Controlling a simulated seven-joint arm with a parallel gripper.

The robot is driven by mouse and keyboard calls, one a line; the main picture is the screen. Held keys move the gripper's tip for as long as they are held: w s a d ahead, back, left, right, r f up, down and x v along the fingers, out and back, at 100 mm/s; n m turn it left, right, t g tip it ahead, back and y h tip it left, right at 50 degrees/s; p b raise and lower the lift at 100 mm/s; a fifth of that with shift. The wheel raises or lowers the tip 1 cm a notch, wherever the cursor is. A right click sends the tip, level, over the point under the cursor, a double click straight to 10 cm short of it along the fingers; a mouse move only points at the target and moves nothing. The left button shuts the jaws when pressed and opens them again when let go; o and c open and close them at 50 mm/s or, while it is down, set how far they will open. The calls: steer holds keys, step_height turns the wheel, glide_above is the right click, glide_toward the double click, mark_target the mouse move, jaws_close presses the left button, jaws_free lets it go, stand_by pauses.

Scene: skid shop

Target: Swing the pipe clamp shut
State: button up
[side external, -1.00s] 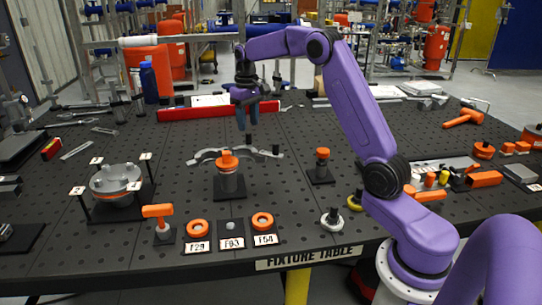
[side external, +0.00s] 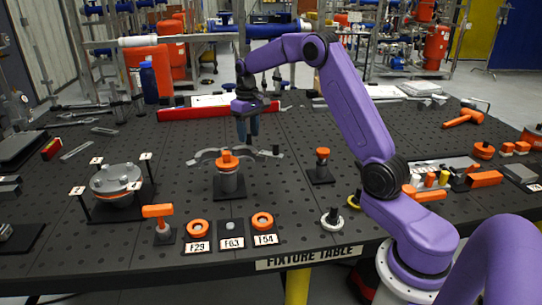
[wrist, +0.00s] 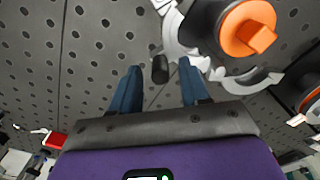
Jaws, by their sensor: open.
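The pipe clamp (side external: 208,154) is a grey metal piece with two curved arms spread apart around a dark upright pipe with an orange top (side external: 228,160). A small black peg (side external: 276,149) stands at the end of its right arm. My gripper (side external: 248,138) is above the table, behind the clamp, with its blue fingers pointing down. In the wrist view my gripper (wrist: 159,72) is open, and the black peg (wrist: 160,69) appears between the fingertips. I cannot tell whether they are at its height. The clamp (wrist: 252,82) and orange top (wrist: 247,30) lie beyond and right.
A flanged disc on a stand (side external: 115,182) is at the left. An orange-topped post (side external: 322,165) stands right of the clamp. A red bar (side external: 190,112) lies behind my gripper.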

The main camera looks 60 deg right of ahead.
steer(key=c, duration=0.8)
steer(key=shift+s+a, duration=0.45)
steer(key=shift+s, duration=0.3)
